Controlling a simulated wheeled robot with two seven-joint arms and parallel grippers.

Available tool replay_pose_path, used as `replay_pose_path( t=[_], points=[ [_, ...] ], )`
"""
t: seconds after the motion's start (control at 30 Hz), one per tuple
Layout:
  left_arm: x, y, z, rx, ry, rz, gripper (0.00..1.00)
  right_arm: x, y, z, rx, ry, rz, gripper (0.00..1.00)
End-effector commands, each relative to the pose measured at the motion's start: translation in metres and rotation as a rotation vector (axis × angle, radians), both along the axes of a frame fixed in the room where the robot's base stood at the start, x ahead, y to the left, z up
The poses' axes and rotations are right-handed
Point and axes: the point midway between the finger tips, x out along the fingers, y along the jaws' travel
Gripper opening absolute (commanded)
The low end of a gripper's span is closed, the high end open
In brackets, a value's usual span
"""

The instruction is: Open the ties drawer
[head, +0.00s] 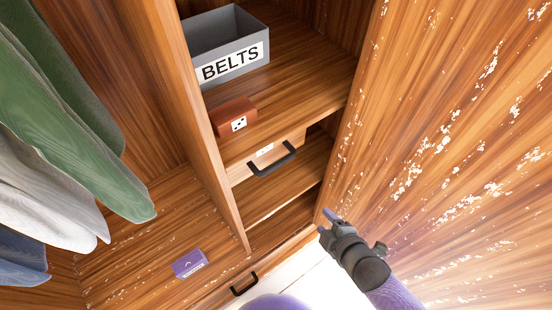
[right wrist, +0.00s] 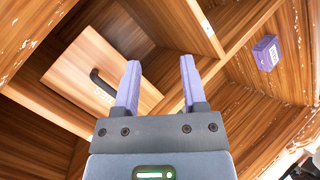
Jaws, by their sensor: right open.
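A wooden drawer front (head: 290,144) with a black bar handle (head: 272,158) and a small white label sits below the shelf; the label is too small to read. In the right wrist view the drawer front (right wrist: 75,62) and its black handle (right wrist: 102,84) lie left of my fingers. A lower drawer has another black handle (head: 244,284). My right gripper (head: 325,220) is open and empty, to the right of and below the upper handle, apart from it. Its two purple fingers (right wrist: 158,64) touch nothing visible. My left gripper is not in view.
A grey bin marked BELTS (head: 229,46) and a brown box (head: 234,117) stand on the shelf above. A purple box (head: 189,263) lies on the left floor panel. Clothes (head: 75,120) hang at left. A large wooden panel (head: 450,130) fills the right, near my right arm.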

Motion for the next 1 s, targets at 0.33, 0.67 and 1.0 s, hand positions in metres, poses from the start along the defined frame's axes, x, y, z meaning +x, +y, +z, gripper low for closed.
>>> replay_pose_path(
  t=[0.33, 0.67, 1.0],
  points=[
    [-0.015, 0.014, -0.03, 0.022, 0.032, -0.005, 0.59, 0.029, 0.068, 0.095, -0.178, -0.522, 0.395, 0.54],
    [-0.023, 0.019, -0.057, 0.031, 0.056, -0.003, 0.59, 0.085, 0.11, 0.079, -0.178, -0.524, 0.395, 0.54],
    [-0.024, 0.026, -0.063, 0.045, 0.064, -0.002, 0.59, 0.105, 0.123, 0.077, -0.179, -0.522, 0.394, 0.54]
  ],
)
